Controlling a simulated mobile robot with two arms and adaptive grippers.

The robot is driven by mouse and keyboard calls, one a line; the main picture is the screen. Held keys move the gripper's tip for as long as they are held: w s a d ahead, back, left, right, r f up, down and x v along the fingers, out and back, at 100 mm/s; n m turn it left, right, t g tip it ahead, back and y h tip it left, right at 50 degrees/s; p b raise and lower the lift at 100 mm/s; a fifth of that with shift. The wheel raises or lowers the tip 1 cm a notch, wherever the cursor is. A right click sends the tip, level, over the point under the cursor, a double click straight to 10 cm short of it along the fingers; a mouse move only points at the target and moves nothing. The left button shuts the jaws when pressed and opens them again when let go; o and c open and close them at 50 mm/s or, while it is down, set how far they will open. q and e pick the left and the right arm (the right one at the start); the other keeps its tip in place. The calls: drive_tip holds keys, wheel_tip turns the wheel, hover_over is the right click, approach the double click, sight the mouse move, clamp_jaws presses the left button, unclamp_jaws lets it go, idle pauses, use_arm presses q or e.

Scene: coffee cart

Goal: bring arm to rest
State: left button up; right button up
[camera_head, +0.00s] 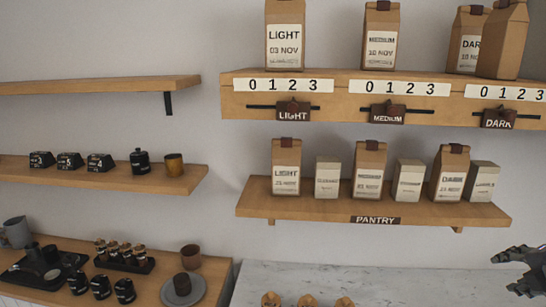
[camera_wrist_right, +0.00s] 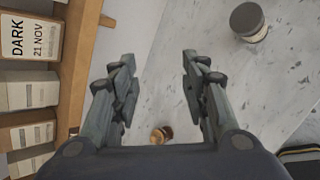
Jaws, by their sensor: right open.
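My right gripper (camera_head: 520,270) shows at the right edge of the head view, in front of the wall and above the marble counter. In the right wrist view its two fingers (camera_wrist_right: 158,85) are spread apart, with nothing between the tips. My left gripper is in neither view.
The marble counter (camera_head: 330,280) has several small brown-topped items at its front. The pantry shelf (camera_head: 300,208) holds bags and boxes; the labelled shelf (camera_head: 235,100) is above. Wooden shelves (camera_head: 130,85) are at left. A dark-lidded jar (camera_wrist_right: 248,22) stands on the counter.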

drive_tip(key=s+a+f+m+g, duration=0.1)
drive_tip(key=s+a+f+m, duration=0.3)
drive_tip(key=f, duration=0.4)
drive_tip(key=s+a+f+m+g+y, duration=0.1)
drive_tip(key=s+a+f+m+g, duration=0.1)
drive_tip(key=s+a+f, duration=0.35)
drive_tip(key=s+a+f+m+g, duration=0.1)
drive_tip(key=s+a+f+m, duration=0.2)
drive_tip(key=a+f, duration=0.5)
drive_tip(key=s+a+f+m+g+y, duration=0.1)
drive_tip(key=s+a+f+m, duration=0.2)
drive_tip(key=s+a+m, duration=0.3)
drive_tip(key=s+a+f+m+g+y, duration=0.1)
drive_tip(key=s+a+f+m, duration=0.25)
drive_tip(key=s+a, duration=0.35)
wheel_tip(320, 180, down, 33)
drive_tip(key=s+g+b, duration=0.1)
drive_tip(key=s+b, duration=0.2)
drive_tip(key=b, duration=0.3)
drive_tip(key=s+d+f+g+b, duration=0.1)
drive_tip(key=s+f+b, duration=0.3)
drive_tip(key=s+f, duration=1.1)
drive_tip(key=shift+s+d+f+h, duration=0.35)
drive_tip(key=shift+d+f, duration=0.55)
drive_tip(key=shift+f, duration=1.3)
